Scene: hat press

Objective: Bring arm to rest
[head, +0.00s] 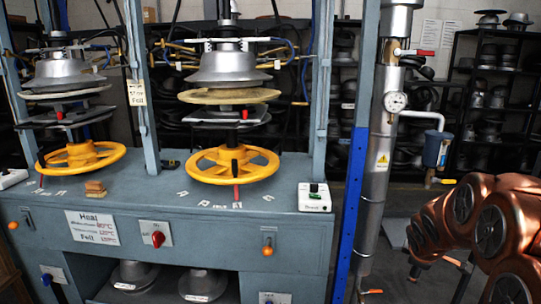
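My copper-coloured arm (485,228) enters at the lower right of the head view, with its rounded joints bent close to the camera. My gripper does not show in this view, so its state and anything it holds are hidden. The arm shows to the right of the hat press (160,205) and its steel pipe, with a visible gap between arm and press in the picture.
The blue-grey press carries two yellow handwheels, left (82,157) and right (232,164), and a white control box (314,197). A vertical steel pipe (377,170) with a gauge (396,101) stands beside it. Dark shelves (490,90) line the back right.

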